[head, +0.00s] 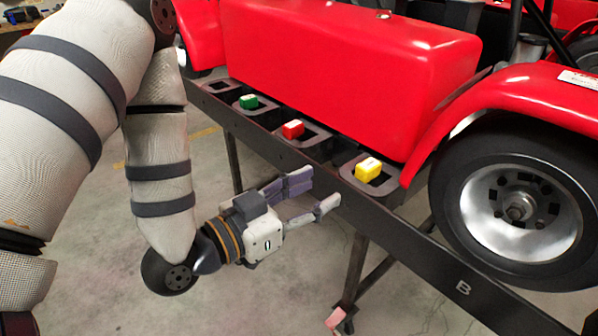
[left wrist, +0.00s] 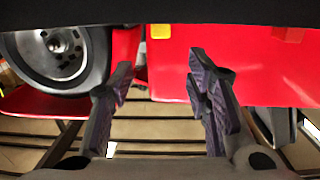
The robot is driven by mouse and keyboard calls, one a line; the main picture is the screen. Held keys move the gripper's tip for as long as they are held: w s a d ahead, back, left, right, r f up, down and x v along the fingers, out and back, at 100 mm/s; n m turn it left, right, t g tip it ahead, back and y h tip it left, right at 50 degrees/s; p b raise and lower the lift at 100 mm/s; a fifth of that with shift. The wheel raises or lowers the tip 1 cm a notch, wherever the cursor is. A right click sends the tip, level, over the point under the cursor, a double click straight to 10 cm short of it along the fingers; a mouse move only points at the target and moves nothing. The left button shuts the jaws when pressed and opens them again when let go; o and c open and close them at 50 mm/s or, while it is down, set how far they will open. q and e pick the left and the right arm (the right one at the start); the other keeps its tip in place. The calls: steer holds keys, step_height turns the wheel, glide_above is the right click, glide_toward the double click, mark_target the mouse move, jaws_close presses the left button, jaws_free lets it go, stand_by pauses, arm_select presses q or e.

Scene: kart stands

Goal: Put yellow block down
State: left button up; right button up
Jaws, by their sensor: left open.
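A yellow block (head: 368,169) sits at the near right holder (head: 345,158) on the side of the black kart stand. It also shows in the left wrist view (left wrist: 160,31), above the gap between my fingers. My left gripper (head: 322,190) is open and empty, with its fingers towards the stand rail. It is to the left of and below the yellow block, apart from it. The left wrist view shows both sets of fingers spread (left wrist: 160,70) with nothing between them. My right gripper is not in view.
A red block (head: 293,129) and a green block (head: 248,102) sit at other holders along the black rail (head: 460,270). The red kart body (head: 340,70) rises behind them, and a wheel (head: 515,200) stands to the right. Open floor lies below my gripper.

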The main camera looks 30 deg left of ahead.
arm_select(q)
steer(key=s+f+n+g+y, duration=0.15)
steer(key=s+f+g, duration=0.3)
steer(key=f, duration=0.55)
steer(key=s+f+g+y, duration=0.2)
steer(key=s+f+g, duration=0.25)
steer(key=f, duration=0.45)
steer(key=s+a+f+n+g+y, duration=0.1)
steer(key=s+f+g, duration=0.3)
steer(key=s, duration=0.7)
steer(key=s+a+f+n+g+y, duration=0.2)
steer(key=s+f+g, duration=0.3)
steer(key=s, duration=0.7)
steer(key=shift+a+f+g, duration=0.3)
steer(key=shift+a, duration=0.05)
